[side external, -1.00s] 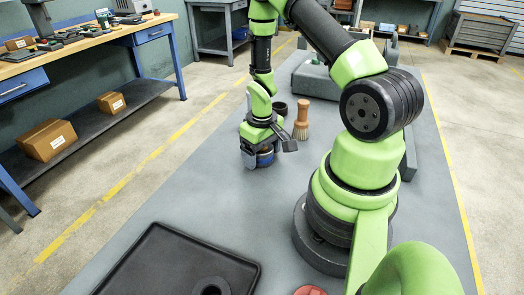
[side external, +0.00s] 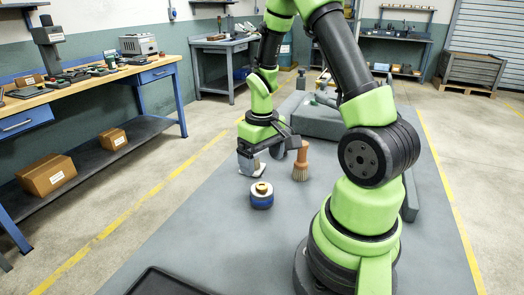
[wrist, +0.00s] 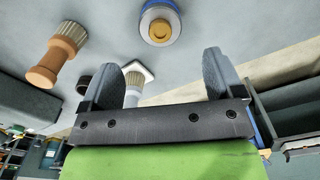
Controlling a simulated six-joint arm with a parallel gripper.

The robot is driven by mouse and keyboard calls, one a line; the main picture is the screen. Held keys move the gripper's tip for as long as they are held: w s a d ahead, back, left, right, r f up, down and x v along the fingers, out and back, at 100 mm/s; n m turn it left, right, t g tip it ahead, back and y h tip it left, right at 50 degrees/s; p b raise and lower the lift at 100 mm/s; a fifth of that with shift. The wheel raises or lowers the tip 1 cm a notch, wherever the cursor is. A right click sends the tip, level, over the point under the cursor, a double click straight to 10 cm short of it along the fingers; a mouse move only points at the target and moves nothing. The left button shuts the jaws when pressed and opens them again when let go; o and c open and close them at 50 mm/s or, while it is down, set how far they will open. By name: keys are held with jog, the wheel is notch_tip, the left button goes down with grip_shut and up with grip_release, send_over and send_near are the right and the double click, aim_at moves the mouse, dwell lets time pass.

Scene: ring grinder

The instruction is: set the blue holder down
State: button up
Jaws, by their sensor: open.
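The blue holder (side external: 262,197) stands upright on the grey table, with a brass-coloured piece on its top. My gripper (side external: 265,155) is open and empty, behind and above the holder in the side view. In the wrist view the two grey fingers (wrist: 162,62) are wide apart, and the holder lies beyond their tips, clear of both.
A wooden-handled brush (side external: 301,165) stands right of my gripper; it is at the left in the wrist view. A pale square piece (wrist: 144,72) and a dark round part lie near the fingers. A black tray (side external: 165,282) is at the front. The table between tray and holder is clear.

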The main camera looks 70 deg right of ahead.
jog(key=shift+r, duration=0.85)
jog(key=a+r+t, duration=0.3)
jog(key=a+r, duration=0.5)
jog(key=r, duration=0.4)
jog(key=s+a+r+t+y, duration=0.2)
jog(key=s+a+r+t, duration=0.2)
jog(key=s+a+r, duration=0.2)
jog(key=s+a, duration=0.1)
jog(key=a, duration=0.1)
jog(key=shift+a+r+n, duration=0.3)
jog(key=shift+a, duration=0.1)
